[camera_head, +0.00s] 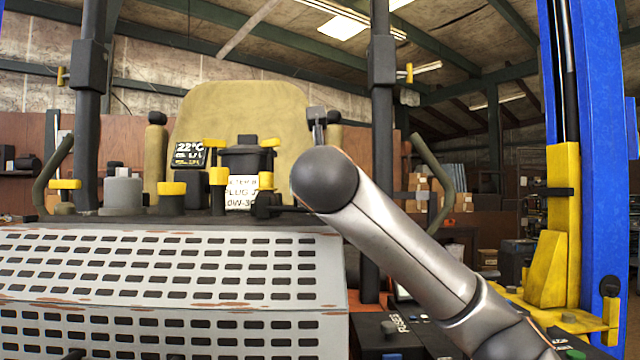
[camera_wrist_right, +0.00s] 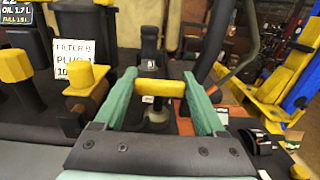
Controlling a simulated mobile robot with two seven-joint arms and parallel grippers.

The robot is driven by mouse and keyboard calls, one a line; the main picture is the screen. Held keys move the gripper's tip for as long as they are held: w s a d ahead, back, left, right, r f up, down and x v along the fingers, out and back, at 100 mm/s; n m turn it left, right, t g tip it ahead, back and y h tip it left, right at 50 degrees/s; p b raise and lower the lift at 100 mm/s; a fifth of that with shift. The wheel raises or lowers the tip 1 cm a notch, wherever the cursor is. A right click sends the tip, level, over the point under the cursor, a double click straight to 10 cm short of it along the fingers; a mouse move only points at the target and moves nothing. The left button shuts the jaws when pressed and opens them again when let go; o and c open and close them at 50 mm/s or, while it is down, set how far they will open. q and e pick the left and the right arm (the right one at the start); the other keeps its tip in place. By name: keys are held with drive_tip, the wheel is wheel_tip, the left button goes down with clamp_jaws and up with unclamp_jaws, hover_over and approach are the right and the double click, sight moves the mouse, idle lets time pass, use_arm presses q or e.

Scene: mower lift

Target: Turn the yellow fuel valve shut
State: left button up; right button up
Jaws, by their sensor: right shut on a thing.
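The yellow fuel valve handle (camera_wrist_right: 152,87) is a short yellow bar lying crosswise between the green fingers of my right gripper (camera_wrist_right: 155,92) in the right wrist view. The fingers are shut on its two ends. My left gripper is not in view.
Other yellow-topped parts stand close by on the left, one (camera_wrist_right: 86,76) beside the white label (camera_wrist_right: 72,62). A grey slotted hood (camera_head: 165,270) lies in front. A dark post (camera_head: 382,150) rises behind my arm. A blue lift column (camera_head: 603,150) stands at the right.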

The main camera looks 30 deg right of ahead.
drive_tip(key=o, duration=1.3)
drive_tip(key=shift+f, duration=0.1)
drive_tip(key=shift+s, duration=0.1)
drive_tip(key=shift+s+a, duration=0.25)
drive_tip(key=b+v, duration=0.2)
drive_tip(key=v, duration=0.7)
drive_tip(key=shift+s+a, duration=0.15)
drive_tip(key=shift+s, duration=0.05)
drive_tip(key=shift+s+a+b, duration=0.3)
drive_tip(key=shift+s+b, duration=0.2)
drive_tip(key=shift+b, duration=0.2)
drive_tip(key=shift+s+a+b, duration=0.15)
drive_tip(key=shift+s+b, duration=0.15)
drive_tip(key=shift+s, duration=0.1)
